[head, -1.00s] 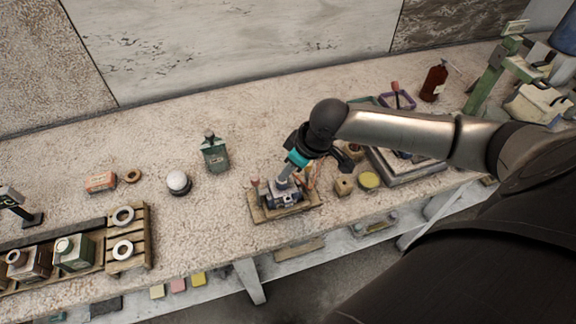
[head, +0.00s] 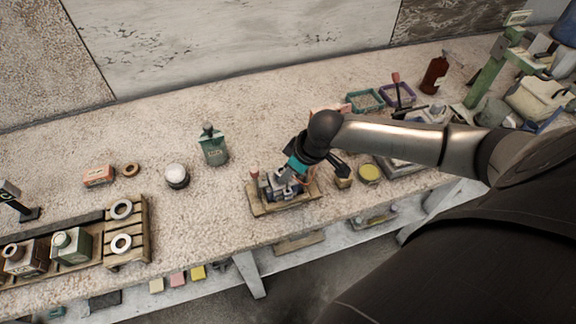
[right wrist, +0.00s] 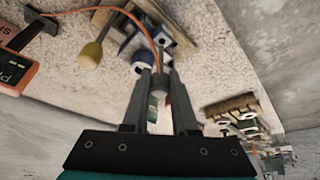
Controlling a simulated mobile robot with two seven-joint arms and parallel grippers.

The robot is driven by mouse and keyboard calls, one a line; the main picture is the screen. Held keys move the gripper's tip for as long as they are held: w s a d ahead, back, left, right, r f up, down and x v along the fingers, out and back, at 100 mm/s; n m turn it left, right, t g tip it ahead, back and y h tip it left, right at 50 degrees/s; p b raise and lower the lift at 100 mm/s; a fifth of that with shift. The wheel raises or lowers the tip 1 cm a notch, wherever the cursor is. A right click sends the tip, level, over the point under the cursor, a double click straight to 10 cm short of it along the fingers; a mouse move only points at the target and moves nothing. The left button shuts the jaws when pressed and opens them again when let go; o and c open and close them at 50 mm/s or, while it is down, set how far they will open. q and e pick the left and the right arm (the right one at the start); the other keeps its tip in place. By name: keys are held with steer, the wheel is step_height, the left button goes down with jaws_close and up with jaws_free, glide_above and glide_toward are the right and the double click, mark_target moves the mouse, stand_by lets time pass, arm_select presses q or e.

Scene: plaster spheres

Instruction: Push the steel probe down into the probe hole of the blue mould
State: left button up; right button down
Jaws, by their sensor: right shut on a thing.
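The blue mould (head: 270,187) sits on a small wooden board (head: 262,210) near the front edge of the bench; a corner of it also shows in the right wrist view (right wrist: 178,32). My right gripper (head: 290,178) is over the mould, tilted, and partly hides it. In the right wrist view its two fingers (right wrist: 160,88) are shut on the steel probe (right wrist: 162,82), whose orange cable (right wrist: 147,30) runs off to the left. The probe's tip and the probe hole are hidden, so I cannot tell whether they meet. My left gripper is not in view.
An orange meter (right wrist: 15,72) and a yellow-headed tool (right wrist: 92,52) are near the mould. A yellow round tin (head: 369,174) is to the right. Free bench lies behind the mould.

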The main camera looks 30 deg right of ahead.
mark_target(288, 188)
steer(key=shift+p, duration=0.3)
stand_by(0.4)
steer(key=shift+p, duration=0.75)
stand_by(1.0)
steer(key=shift+f+b, duration=0.85)
steer(key=shift+f, duration=1.15)
steer(key=c, duration=0.6)
jaws_free()
steer(key=shift+r, duration=0.1)
